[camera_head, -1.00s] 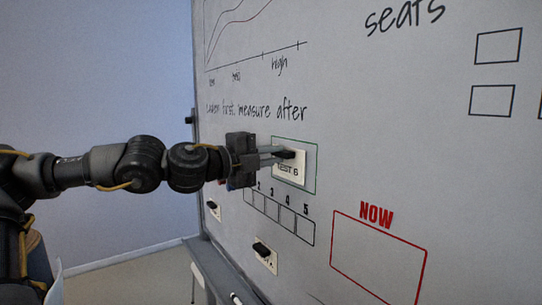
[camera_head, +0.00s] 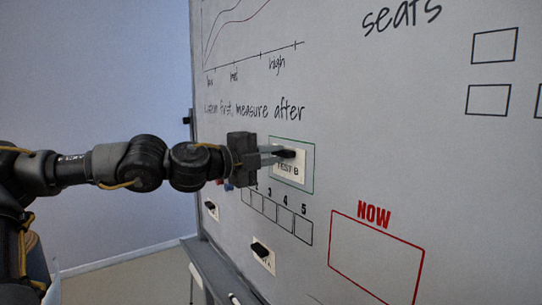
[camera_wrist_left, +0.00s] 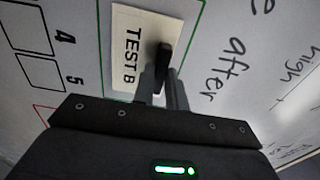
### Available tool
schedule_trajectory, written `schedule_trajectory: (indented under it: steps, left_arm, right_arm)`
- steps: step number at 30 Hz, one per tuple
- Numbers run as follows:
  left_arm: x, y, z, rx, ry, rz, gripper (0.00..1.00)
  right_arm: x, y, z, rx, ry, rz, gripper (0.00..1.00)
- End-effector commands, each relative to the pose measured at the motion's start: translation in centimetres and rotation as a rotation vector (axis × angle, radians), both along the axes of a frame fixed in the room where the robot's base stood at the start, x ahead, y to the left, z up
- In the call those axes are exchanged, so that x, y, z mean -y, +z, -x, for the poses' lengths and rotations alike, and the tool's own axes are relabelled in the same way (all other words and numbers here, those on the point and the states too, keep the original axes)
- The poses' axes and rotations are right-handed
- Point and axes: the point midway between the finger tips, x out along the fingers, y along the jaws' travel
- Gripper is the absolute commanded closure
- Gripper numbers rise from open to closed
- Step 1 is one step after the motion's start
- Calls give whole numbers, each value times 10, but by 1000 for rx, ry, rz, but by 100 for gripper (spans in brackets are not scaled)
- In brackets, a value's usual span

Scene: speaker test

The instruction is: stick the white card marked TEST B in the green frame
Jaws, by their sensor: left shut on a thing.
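The white card marked TEST B (camera_head: 287,171) is at the whiteboard, inside the outline of the green frame (camera_head: 313,168). A black clip or handle (camera_head: 289,154) stands out from the card. My left gripper (camera_head: 282,154) is shut on this black handle. In the left wrist view the card (camera_wrist_left: 133,48) lies within the green line (camera_wrist_left: 190,45), with the gripper fingers (camera_wrist_left: 160,82) at the black handle (camera_wrist_left: 162,62). I cannot tell whether the card touches the board. My right gripper is not in view.
The whiteboard (camera_head: 400,130) fills the right side. Below the green frame is a row of numbered boxes (camera_head: 285,219), and a red NOW frame (camera_head: 376,258) is lower right. Two other cards with black handles, one here (camera_head: 262,252), are lower left. A tray ledge (camera_head: 222,272) runs below.

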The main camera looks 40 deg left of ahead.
Motion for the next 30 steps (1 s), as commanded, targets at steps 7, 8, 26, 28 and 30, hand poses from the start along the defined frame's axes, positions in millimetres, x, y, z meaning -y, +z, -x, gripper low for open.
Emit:
schedule_trajectory:
  steps: [7, 8, 26, 28, 30]
  left_arm:
    - [0, 0, 0, 0, 0, 0, 77]
    - [0, 0, 0, 0, 0, 0, 73]
    - [0, 0, 0, 0, 0, 0, 43]
    - [0, 0, 0, 0, 0, 0, 43]
    - [-1, 0, 2, 1, 0, 1, 43]
  right_arm:
    - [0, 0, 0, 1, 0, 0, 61]
    - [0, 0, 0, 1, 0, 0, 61]
    - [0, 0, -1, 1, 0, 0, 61]
    - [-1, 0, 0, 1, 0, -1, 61]
    - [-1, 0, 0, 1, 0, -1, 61]
